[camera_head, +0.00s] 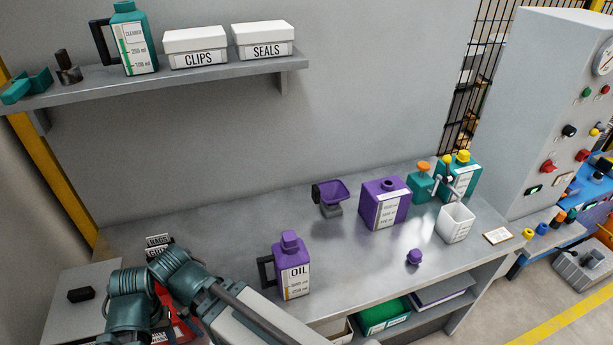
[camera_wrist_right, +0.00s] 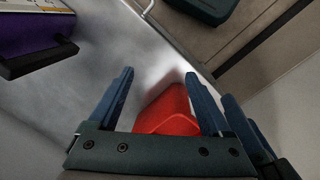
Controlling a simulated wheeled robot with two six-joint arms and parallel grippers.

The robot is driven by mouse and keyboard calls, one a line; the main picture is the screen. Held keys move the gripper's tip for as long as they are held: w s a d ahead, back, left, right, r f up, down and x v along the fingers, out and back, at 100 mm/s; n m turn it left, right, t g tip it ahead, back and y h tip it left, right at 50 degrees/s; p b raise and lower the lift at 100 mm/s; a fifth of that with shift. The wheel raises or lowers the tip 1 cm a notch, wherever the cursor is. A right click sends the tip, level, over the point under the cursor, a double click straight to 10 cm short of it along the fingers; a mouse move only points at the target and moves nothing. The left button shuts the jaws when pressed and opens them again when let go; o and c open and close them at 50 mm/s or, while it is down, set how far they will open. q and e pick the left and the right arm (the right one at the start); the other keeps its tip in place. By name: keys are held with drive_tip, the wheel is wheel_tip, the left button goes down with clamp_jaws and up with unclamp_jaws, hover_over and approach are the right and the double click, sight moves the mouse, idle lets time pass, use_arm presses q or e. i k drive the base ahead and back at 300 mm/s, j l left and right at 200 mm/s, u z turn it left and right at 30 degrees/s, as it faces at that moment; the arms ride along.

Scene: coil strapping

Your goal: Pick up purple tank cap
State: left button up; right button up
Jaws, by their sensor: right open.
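The purple tank cap (camera_head: 414,257) sits on the bench top, right of centre and close to the front edge. The purple tank (camera_head: 374,208) stands behind it with a dark opening on top. My right gripper (camera_wrist_right: 159,76) is open, far to the left of the cap. A red object (camera_wrist_right: 167,112) lies between or below its fingers, and I cannot tell whether they touch it. The cap is outside the wrist view. In the head view an arm of mine covers the lower left, and neither gripper's fingertips can be made out.
The purple oil jug (camera_head: 293,283) with a black handle (camera_wrist_right: 38,58) stands between the arm and the cap. Bench around the cap is clear.

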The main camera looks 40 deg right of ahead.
sight(415, 255)
drive_tip(key=z, duration=0.4)
drive_tip(key=k+z, duration=0.1)
drive_tip(key=z, duration=0.75)
drive_tip(key=k+z, duration=0.1)
drive_tip(key=z, duration=0.3)
drive_tip(key=l+z, duration=0.1)
drive_tip(key=z, duration=0.35)
